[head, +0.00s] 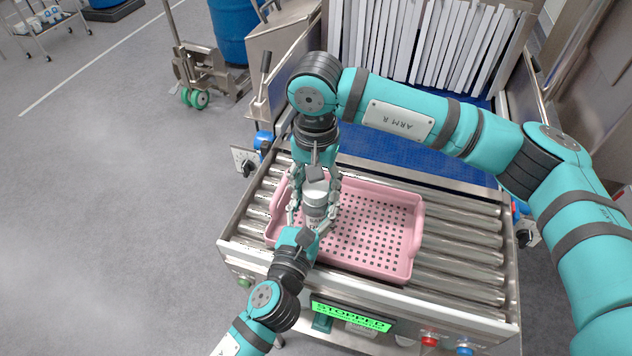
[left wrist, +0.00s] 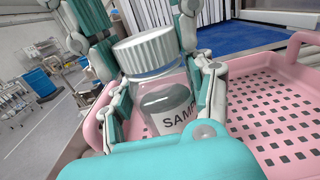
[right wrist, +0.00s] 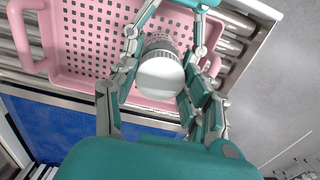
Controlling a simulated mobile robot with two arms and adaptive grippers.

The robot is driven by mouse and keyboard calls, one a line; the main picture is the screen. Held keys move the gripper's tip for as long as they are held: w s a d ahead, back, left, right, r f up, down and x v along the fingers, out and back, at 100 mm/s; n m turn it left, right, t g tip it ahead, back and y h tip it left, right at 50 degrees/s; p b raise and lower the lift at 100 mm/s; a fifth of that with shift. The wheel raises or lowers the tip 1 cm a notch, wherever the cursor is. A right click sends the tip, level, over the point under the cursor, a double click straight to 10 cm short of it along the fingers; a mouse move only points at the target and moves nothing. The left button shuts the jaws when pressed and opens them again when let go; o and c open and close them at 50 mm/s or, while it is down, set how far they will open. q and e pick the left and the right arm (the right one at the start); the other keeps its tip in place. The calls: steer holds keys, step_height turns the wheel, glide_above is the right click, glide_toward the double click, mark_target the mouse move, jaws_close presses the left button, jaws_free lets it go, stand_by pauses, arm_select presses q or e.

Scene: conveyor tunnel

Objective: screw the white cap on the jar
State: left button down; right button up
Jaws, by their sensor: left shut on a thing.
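The clear jar (left wrist: 160,100) has a label reading "SAMP" and grey contents. My left gripper (left wrist: 163,92) is shut on the jar's sides, holding it above the pink basket; it shows in the head view (head: 309,217). The white ribbed cap (left wrist: 146,50) sits over the jar's mouth, roughly square to it; how tightly it is screwed cannot be told. In the right wrist view the cap's top (right wrist: 160,79) faces the camera. My right gripper (right wrist: 163,55) reaches from the opposite side, its fingers spread on both sides of the cap with visible gaps.
The pink perforated basket (head: 414,240) stands on the roller conveyor (head: 470,240), empty where visible. A panel (head: 350,315) reads "STOPPED". White strip curtains (head: 440,45) hang at the tunnel mouth above the blue belt (head: 400,155). A pallet jack (head: 200,70) stands to the left.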

steer(key=c, duration=0.7)
arm_select(q)
steer(key=shift+a, duration=0.1)
arm_select(e)
steer(key=m, duration=1.2)
steer(key=shift+m, duration=0.4)
steer(key=m, duration=0.6)
steer(key=shift+f+m, duration=0.1)
steer(key=shift+m, duration=0.2)
steer(key=m, duration=0.8)
steer(key=shift+m, duration=0.3)
steer(key=o, duration=1.3)
